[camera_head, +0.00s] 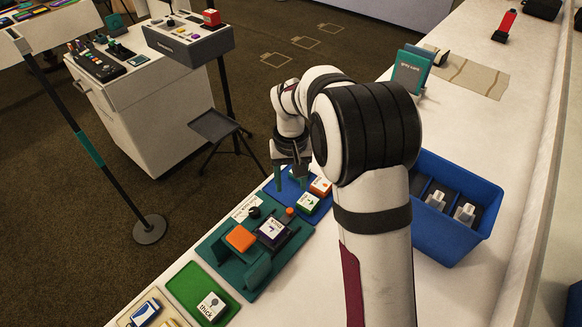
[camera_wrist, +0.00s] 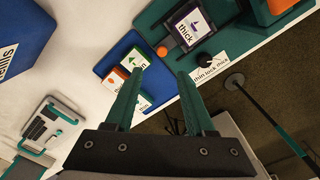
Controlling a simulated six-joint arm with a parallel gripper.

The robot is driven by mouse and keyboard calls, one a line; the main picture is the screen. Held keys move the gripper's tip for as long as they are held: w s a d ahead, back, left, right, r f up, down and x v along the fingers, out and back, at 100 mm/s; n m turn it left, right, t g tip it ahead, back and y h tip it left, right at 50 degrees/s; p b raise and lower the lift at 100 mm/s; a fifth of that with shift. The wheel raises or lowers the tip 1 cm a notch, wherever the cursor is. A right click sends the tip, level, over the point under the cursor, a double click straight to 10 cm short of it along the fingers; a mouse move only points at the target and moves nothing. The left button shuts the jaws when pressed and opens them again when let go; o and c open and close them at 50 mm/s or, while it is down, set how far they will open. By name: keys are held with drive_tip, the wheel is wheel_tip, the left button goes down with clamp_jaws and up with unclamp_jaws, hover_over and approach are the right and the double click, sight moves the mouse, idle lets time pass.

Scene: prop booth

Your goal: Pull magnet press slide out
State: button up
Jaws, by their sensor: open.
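The magnet press (camera_head: 228,262) has a teal base on the white counter, with an orange block (camera_head: 240,238) on it. A black knob (camera_wrist: 205,58) sits by a "thin lock thick" label. My gripper (camera_head: 290,172) is open and empty above the blue tray beyond the press; its teal fingers (camera_wrist: 159,75) point toward the knob, apart from it.
The blue tray (camera_head: 270,189) holds a green block (camera_head: 307,203) and an orange block (camera_head: 320,187). A green tray (camera_head: 183,287) with a "thick" piece lies nearer.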

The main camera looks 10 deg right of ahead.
wheel_tip(320, 180, up, 6)
drive_tip(key=shift+f, duration=0.1)
idle(0.4)
drive_tip(key=s+d+r+m+y, duration=0.1)
drive_tip(key=s+m, duration=0.1)
drive_tip(key=s, duration=1.3)
drive_tip(key=s+r+m, duration=0.2)
drive_tip(key=s+m, duration=0.1)
drive_tip(key=s, duration=1.2)
drive_tip(key=shift+s+d+r+m+y, duration=0.15)
drive_tip(key=shift+d+r+m+y, duration=0.15)
drive_tip(key=shift+d+y, duration=0.1)
